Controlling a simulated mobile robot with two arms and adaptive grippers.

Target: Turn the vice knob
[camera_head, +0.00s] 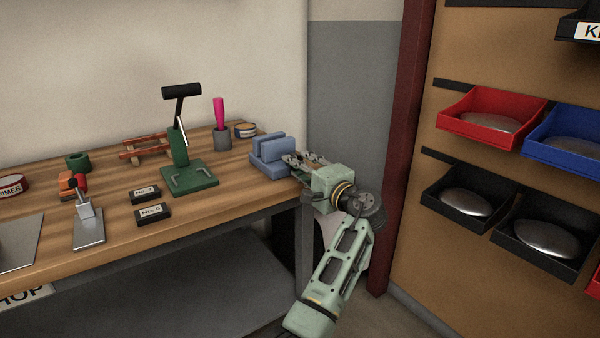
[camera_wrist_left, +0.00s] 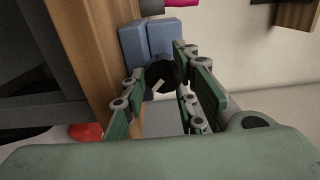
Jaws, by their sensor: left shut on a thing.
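The blue vice (camera_head: 270,155) sits at the right end of the wooden bench. Its two blue blocks also show in the left wrist view (camera_wrist_left: 133,45). My left gripper (camera_head: 293,163) is at the right side of the vice, just past the bench's end. In the left wrist view, the black round vice knob (camera_wrist_left: 162,73) lies between the two green fingers of my left gripper (camera_wrist_left: 157,82), which is shut on it. In the head view the knob is hidden by the gripper. My right gripper is not in view.
The wooden bench (camera_head: 115,225) carries a green press (camera_head: 190,178), a grey cup with a pink-handled tool (camera_head: 219,110), a round tin (camera_head: 246,130) and two black labelled blocks. A dark red post (camera_head: 405,150) and wall bins stand to the right.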

